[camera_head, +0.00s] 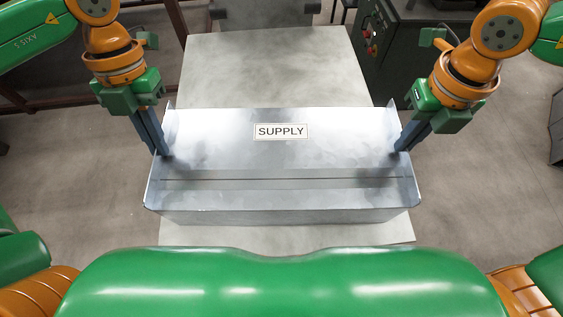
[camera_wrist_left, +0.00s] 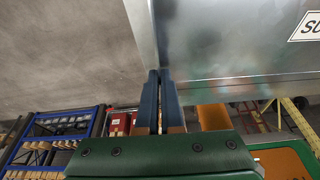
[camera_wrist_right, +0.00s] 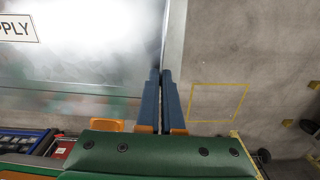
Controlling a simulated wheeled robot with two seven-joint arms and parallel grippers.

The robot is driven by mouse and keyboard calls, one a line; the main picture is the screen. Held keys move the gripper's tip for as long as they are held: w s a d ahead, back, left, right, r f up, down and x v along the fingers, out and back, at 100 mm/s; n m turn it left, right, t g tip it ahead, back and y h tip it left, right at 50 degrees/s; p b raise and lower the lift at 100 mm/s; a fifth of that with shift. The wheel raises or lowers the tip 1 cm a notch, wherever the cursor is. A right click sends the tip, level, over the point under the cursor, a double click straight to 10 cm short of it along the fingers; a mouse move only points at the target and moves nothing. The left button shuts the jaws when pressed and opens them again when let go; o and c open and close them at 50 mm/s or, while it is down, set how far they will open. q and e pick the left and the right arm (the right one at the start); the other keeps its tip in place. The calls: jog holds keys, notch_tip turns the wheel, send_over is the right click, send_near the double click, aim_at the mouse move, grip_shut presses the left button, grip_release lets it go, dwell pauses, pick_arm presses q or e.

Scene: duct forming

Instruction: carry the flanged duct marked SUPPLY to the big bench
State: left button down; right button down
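The flanged duct (camera_head: 280,190) is a shiny sheet-metal channel with a white SUPPLY label (camera_head: 281,131) on its broad face. It lies crosswise in front of me in the head view, over a pale flat surface. My left gripper (camera_head: 163,153) is shut on its left end flange; the left wrist view shows the flange edge between the fingers (camera_wrist_left: 160,75). My right gripper (camera_head: 401,150) is shut on its right end flange, also seen in the right wrist view (camera_wrist_right: 161,76). I cannot tell whether the duct touches the surface beneath.
The pale tabletop (camera_head: 270,70) extends behind the duct and shows slightly in front of it; the duct's ends overhang its sides. A dark cabinet with red and green buttons (camera_head: 385,45) stands behind right. Concrete floor (camera_head: 490,175) is open on the right. Blue shelving (camera_wrist_left: 60,125) shows in the left wrist view.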

pick_arm(q)
jog(key=shift+r, duration=0.1)
pick_arm(e)
jog(key=shift+r, duration=0.1)
dwell(0.5)
